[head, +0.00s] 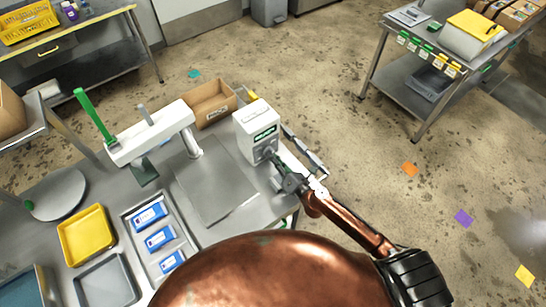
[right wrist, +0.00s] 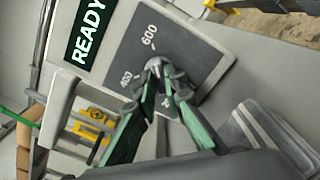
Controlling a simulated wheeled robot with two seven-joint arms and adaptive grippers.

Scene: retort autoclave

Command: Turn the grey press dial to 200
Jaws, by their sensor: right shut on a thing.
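The white press control box (head: 257,128) stands at the right end of the steel bench, with a dark green screen. In the right wrist view the screen (right wrist: 90,28) reads READY, beside a dark dial plate (right wrist: 190,50) marked 600 and 400. A further mark between my fingers is partly hidden. My right gripper (head: 274,160) reaches the box front from the right. In the right wrist view the gripper (right wrist: 157,68) is shut on the small grey press dial (right wrist: 156,64). The fingertips cover most of the dial, so its pointer setting cannot be read. My left gripper is not in view.
A heat-press-like white arm with a green lever (head: 95,115) stands left of the box. A cardboard box (head: 210,103) sits behind. A yellow tray (head: 87,235) and a grey tray with blue packs (head: 160,238) lie on the bench.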

